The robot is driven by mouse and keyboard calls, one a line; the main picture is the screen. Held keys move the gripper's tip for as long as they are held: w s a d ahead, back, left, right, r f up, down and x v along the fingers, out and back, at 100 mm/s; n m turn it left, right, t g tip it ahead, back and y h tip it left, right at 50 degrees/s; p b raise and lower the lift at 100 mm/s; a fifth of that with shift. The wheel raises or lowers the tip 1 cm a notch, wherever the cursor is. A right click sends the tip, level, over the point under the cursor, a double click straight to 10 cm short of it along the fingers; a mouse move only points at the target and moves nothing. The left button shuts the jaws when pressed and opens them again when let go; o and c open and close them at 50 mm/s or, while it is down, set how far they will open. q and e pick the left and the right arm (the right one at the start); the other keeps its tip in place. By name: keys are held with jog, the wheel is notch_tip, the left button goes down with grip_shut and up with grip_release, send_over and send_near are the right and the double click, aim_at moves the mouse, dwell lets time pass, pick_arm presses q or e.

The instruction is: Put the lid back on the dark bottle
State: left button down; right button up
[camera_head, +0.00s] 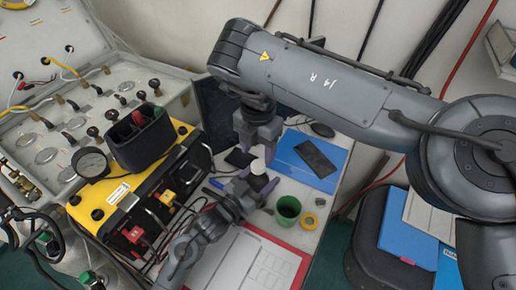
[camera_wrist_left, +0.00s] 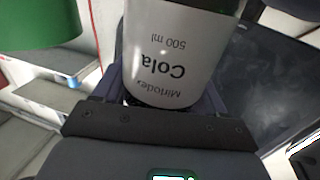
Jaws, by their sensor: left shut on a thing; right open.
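The bottle (camera_head: 258,182) stands over the table in the middle of the head view, small and partly hidden by my grippers. In the left wrist view the bottle (camera_wrist_left: 172,58) fills the upper middle, with a white label reading "Cola 500 ml" upside down. My left gripper (camera_head: 248,190) is shut on it from the lower left. A small white round top (camera_head: 258,166) shows above the bottle; I cannot tell whether it is the lid. My right gripper (camera_head: 259,148) is open, pointing down just above this top. Whether they touch is unclear.
A green cup (camera_head: 288,208) and a yellow tape roll (camera_head: 309,221) stand right of the bottle. A dark phone (camera_head: 317,158) lies on a blue folder (camera_head: 290,150) behind. A red-edged clipboard (camera_head: 262,262) lies in front. The yellow-black unit (camera_head: 115,205) and air panel fill the left.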

aim_at(258, 165)
jog(key=shift+r+n, duration=0.5)
jog(key=shift+r, duration=1.1)
jog(key=shift+f, duration=0.15)
jog(key=shift+f, duration=3.9)
grip_shut()
jog(key=shift+o, duration=0.7)
grip_release()
